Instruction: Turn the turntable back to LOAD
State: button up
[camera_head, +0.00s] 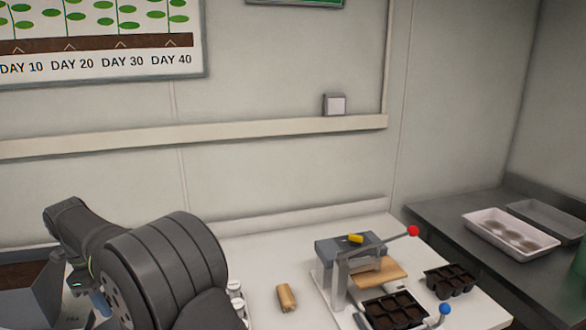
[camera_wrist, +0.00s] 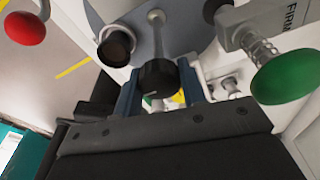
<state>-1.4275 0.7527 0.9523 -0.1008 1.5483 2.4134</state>
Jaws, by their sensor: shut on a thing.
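A black knob (camera_wrist: 158,80) on a pale metal rod sits between the two blue fingers of my gripper (camera_wrist: 160,88) in the wrist view. My gripper is shut on this knob. The rod runs up across a grey-blue round plate (camera_wrist: 190,25), which looks like the turntable; only part of it shows. No LOAD mark is readable in either view. In the head view the turntable and my fingertips cannot be made out clearly, with my arm covering the lower left.
The wrist view shows a red ball (camera_wrist: 25,28), a green knob (camera_wrist: 284,80) on a spring and a dark cylinder (camera_wrist: 115,45) nearby. In the head view, a press with a red-tipped lever (camera_head: 385,240), black cell trays (camera_head: 450,280) and a wooden block (camera_head: 287,297) stand on the white bench.

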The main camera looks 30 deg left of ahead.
jog(key=o, duration=0.6)
jog(key=shift+r, duration=0.1)
jog(key=shift+r, duration=3.4)
notch_tip(320, 180, down, 7)
jog(key=shift+f, duration=0.1)
jog(key=shift+n, duration=1.4)
